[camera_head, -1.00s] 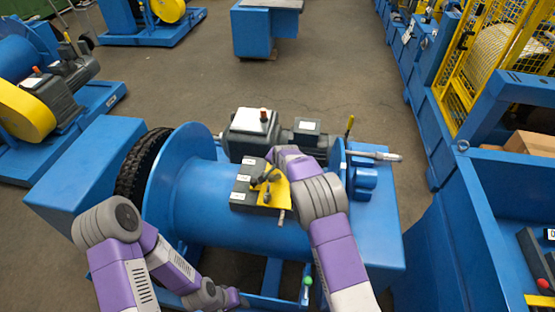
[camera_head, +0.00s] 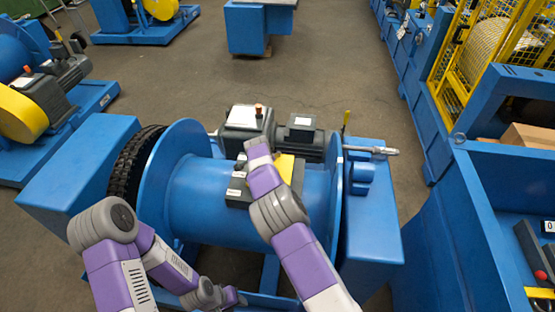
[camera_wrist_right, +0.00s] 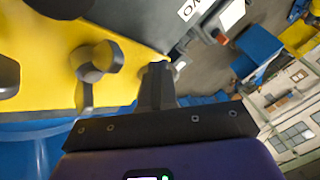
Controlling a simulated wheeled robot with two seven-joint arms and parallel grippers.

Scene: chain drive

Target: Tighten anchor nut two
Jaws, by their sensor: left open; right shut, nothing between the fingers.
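A dark block (camera_head: 237,193) with white labels sits on the blue drum (camera_head: 205,197). A yellow plate (camera_head: 284,167) on it is partly hidden by my right arm. In the right wrist view the yellow plate (camera_wrist_right: 40,45) fills the upper left and carries a dark rounded knob-like fastener (camera_wrist_right: 97,62). Another dark part shows at the left edge. Which one is nut two, I cannot tell. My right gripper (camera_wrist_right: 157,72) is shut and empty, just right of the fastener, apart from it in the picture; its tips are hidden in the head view. My left gripper (camera_head: 238,297) is open, low in front of the drum.
A grey motor and gearbox (camera_head: 245,122) stand behind the drum. A metal shaft (camera_head: 372,150) sticks out to the right. A blue bench (camera_head: 500,200) with parts stands at the right.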

